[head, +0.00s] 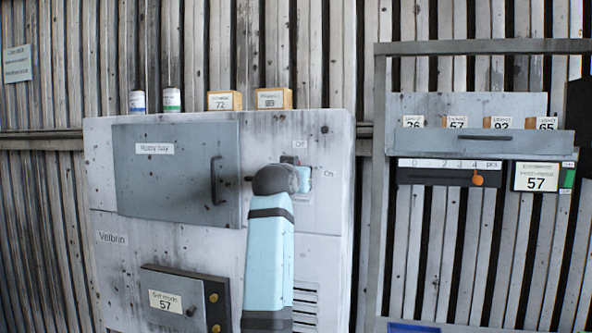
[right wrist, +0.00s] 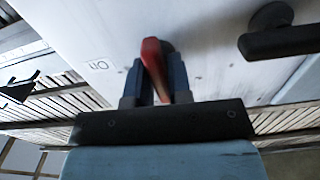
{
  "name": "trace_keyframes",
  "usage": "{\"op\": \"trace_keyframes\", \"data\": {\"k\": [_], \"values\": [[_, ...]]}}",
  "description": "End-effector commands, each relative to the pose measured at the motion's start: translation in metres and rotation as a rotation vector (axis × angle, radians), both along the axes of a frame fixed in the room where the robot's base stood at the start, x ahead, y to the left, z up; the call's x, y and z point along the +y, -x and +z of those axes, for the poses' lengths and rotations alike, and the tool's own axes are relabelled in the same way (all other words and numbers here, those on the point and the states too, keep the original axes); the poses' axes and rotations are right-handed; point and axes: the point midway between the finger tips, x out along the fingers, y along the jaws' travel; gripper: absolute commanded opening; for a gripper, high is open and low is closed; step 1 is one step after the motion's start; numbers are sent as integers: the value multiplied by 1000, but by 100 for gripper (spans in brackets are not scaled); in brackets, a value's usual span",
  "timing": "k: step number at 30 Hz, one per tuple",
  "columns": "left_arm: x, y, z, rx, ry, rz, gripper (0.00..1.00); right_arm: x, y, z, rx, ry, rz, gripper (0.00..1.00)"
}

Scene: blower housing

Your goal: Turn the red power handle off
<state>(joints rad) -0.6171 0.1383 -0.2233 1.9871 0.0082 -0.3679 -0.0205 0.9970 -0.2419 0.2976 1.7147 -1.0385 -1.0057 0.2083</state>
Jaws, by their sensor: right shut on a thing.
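The red power handle (right wrist: 152,54) shows in the right wrist view, between the two dark fingers of my right gripper (right wrist: 158,78). The gripper is shut on it. An "On" label (right wrist: 98,65) is on the pale panel to the left of the handle there. I cannot tell the handle's exact angle. My left gripper is in neither view.
The white cabinet (head: 325,215) has a grey door (head: 165,185) with a dark pull handle (head: 217,181) close left of my wrist. A set mode box (head: 172,299) juts out lower left. A metal rack (head: 480,145) with an orange-knob slider stands at right.

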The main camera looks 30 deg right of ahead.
Motion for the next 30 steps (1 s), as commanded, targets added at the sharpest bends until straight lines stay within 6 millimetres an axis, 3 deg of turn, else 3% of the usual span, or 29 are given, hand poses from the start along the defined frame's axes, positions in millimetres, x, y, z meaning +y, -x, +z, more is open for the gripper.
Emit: {"op": "trace_keyframes", "data": {"k": [1,20,21,23,30], "values": [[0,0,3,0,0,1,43,-1,1,8,0,18,-1,0],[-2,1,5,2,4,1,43,-1,0,4,36,43,-1,0],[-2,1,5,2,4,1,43,-1,0,3,37,42,-1,28],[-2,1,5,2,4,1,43,-1,0,3,37,41,-1,40],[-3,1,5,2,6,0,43,-1,0,1,40,38,0,40]]}}
